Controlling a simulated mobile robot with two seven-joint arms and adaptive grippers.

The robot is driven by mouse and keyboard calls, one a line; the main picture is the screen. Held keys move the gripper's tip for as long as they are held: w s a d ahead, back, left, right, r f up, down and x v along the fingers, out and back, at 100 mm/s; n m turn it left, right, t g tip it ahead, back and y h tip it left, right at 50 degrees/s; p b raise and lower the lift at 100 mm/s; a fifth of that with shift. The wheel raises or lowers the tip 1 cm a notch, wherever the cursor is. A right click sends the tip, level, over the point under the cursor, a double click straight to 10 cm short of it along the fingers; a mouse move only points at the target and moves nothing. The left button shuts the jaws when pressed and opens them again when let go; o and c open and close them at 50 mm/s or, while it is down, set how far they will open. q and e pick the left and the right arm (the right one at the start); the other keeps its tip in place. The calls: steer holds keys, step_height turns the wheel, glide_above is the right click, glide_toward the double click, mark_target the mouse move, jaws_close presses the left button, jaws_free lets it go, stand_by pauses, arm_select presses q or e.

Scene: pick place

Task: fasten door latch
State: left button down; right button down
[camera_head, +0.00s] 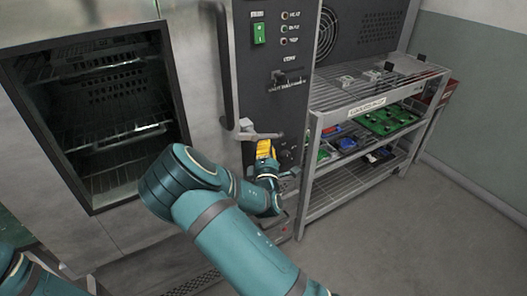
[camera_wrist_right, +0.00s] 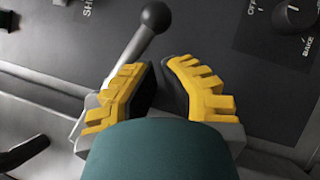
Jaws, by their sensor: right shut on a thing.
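The door latch (camera_head: 258,135) is a grey lever at the right edge of the oven door (camera_head: 207,100), beside the dark control panel. The door appears to lie against its frame. My right gripper (camera_head: 265,150) has yellow fingers and is at the latch, just below its lever in the head view. A lever with a black ball end (camera_wrist_right: 155,17) runs down behind the left finger. My left gripper is not in view.
The control panel (camera_head: 277,95) has a green switch (camera_head: 259,32) and several knobs. A wire shelf rack (camera_head: 365,92) with small parts and a green board (camera_head: 388,119) stands close on the right. Grey floor (camera_head: 400,235) is clear at the lower right.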

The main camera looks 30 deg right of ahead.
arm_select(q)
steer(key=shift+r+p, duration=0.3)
arm_select(e)
steer(key=shift+w+d+r, duration=0.1)
steer(key=shift+d+r, duration=0.85)
steer(key=shift+r, duration=0.2)
steer(key=shift+d+r, duration=0.15)
steer(key=shift+r, duration=0.1)
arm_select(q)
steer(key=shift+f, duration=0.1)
arm_select(e)
steer(key=shift+f, duration=0.15)
